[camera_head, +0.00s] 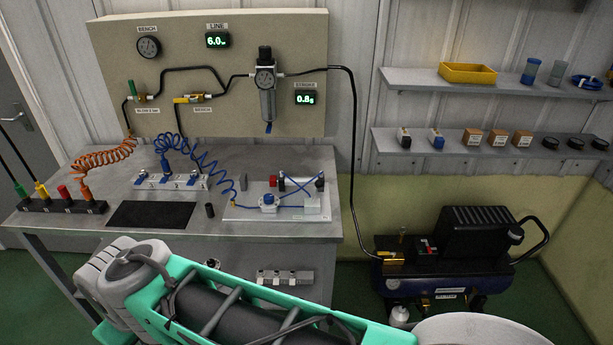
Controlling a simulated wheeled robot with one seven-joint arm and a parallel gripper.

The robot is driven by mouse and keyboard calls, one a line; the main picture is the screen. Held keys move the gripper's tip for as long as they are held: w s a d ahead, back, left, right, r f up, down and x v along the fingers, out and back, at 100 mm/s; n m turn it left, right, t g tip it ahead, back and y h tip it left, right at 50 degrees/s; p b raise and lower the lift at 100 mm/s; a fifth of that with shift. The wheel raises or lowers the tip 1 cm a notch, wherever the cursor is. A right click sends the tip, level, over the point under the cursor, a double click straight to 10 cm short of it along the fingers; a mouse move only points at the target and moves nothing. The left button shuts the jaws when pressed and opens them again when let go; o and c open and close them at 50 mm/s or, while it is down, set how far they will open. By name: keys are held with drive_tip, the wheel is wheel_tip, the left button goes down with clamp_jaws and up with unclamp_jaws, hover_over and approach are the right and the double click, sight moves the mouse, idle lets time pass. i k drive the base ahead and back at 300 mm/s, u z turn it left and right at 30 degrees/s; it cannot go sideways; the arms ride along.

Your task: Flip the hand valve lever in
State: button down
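On the beige wall panel, a valve with a yellow lever (190,99) sits above a label that seems to read "BENCH". The lever looks roughly level, along the pipe. A second small valve with green and brass parts (140,98) is to its left. On the bench, a white board (245,212) carries a blue round part (267,199), small red and black parts and blue tubing. I cannot tell which of these is the hand valve. My teal and grey arm crosses the bottom foreground. My gripper does not show.
A grey bench (120,235) holds a manifold (172,181), a black mat (150,214) and a black block with coloured fittings (62,205). Coiled orange (100,155) and blue hoses (210,165) hang over it. A compressor (450,260) and shelves (500,90) are at right.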

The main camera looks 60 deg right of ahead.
sight(319, 183)
drive_tip(key=k, duration=0.95)
drive_tip(key=z, duration=0.75)
drive_tip(key=i, duration=1.35)
drive_tip(key=u, duration=0.75)
